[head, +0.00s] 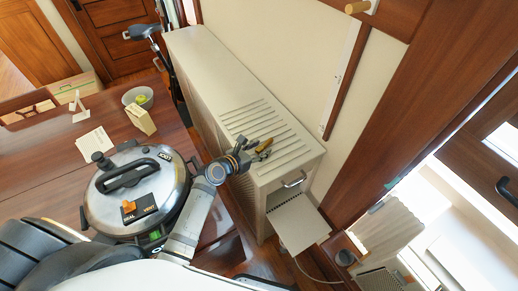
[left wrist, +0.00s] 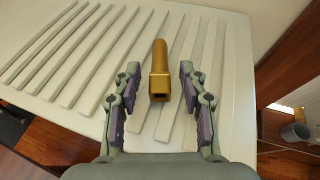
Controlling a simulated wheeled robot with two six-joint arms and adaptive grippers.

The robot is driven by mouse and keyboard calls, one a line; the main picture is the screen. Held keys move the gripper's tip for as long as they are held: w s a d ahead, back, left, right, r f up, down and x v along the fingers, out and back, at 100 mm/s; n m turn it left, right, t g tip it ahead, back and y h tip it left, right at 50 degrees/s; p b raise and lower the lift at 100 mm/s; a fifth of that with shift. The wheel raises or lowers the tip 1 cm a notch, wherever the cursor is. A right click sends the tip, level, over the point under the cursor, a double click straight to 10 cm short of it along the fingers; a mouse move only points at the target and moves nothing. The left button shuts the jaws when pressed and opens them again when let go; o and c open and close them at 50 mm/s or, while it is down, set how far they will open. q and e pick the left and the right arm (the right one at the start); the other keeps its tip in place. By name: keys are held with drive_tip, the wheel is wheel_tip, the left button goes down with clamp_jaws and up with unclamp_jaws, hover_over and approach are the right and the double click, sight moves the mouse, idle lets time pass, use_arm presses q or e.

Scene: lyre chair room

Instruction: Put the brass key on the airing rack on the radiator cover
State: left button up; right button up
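The brass key (left wrist: 160,72), a short rod with a square socket end, is between the fingers of my left gripper (left wrist: 160,85) in the left wrist view. Gaps show on both sides of it, so the fingers are open and do not touch it. It appears to lie on pale raised slats (left wrist: 65,60). In the head view my left gripper (head: 257,147) is low over the near end of the radiator cover (head: 215,75), with the key (head: 265,144) at its tips. I cannot make out an airing rack separate from the slats. My right gripper is not in view.
A steel pressure cooker (head: 165,190) stands on the wooden table (head: 60,180) under my left arm. A card box (head: 141,119) and a bowl (head: 140,95) stand beyond it. A pale flap (head: 297,222) juts from the cover's near end. The cover's far top is clear.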

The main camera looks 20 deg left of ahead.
use_arm(q)
drive_tip(key=shift+r, duration=0.1)
drive_tip(key=shift+s+r, duration=0.15)
drive_tip(key=shift+r, duration=0.05)
drive_tip(key=v, duration=1.1)
drive_tip(key=shift+s+a+r+p, duration=0.2)
drive_tip(key=shift+s+p, duration=0.1)
drive_tip(key=shift+p, duration=0.05)
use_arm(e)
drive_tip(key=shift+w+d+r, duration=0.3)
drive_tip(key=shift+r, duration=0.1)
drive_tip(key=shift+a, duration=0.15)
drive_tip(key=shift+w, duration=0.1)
